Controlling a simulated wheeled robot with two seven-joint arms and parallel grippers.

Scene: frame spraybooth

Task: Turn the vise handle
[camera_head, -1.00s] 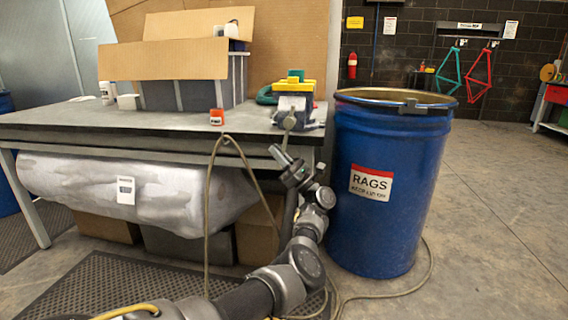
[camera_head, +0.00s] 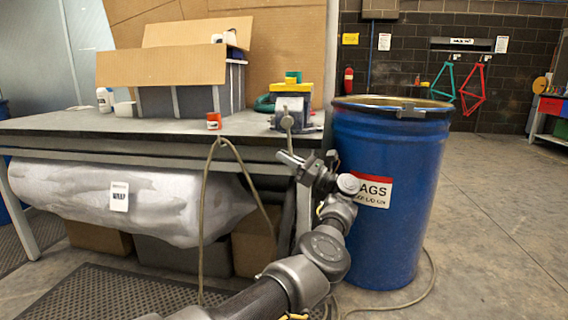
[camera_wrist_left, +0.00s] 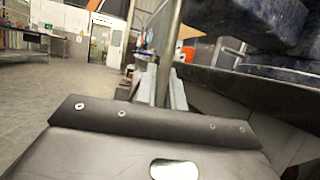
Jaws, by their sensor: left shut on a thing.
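The blue vise (camera_head: 296,118) sits at the right end of the workbench, with yellow and green pieces on top. Its grey metal handle (camera_head: 288,124) hangs at the vise's front, over the bench edge. My left gripper (camera_head: 284,157) is at the handle's lower end, just below the bench top. In the left wrist view the handle (camera_wrist_left: 169,45) is an upright bar running down between the two fingers (camera_wrist_left: 163,92), which are shut on it. The blue vise body (camera_wrist_left: 265,22) fills that view's upper right. My right gripper is not in view.
A blue rags drum (camera_head: 385,245) stands close to the right of my left arm. The workbench (camera_head: 130,124) carries a divided box (camera_head: 185,98) and an orange-capped container (camera_head: 214,121). A looped hose (camera_head: 204,215) hangs before the bench. The floor right of the drum is clear.

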